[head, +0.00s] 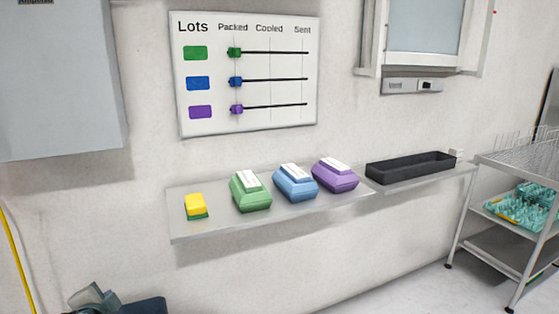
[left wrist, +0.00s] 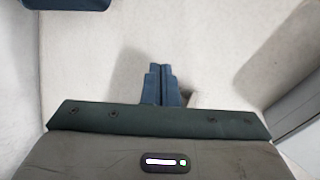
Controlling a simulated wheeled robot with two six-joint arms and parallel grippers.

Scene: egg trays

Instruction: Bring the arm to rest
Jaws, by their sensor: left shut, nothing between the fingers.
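My left gripper (left wrist: 161,68) shows in the left wrist view, its two dark blue fingers pressed together with nothing between them. Pale floor or wall lies behind the fingers. In the head view a blue-grey part of my own body shows at the bottom left corner, well below the wall shelf; the fingers cannot be made out there. My right gripper is in neither view.
A wall shelf (head: 220,225) holds a yellow-and-green sponge (head: 196,205) and green (head: 250,193), blue (head: 295,184) and purple (head: 335,176) egg cartons. A black tray (head: 410,168) lies to their right. A metal rack (head: 500,163) stands far right. A lots board (head: 250,120) hangs above.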

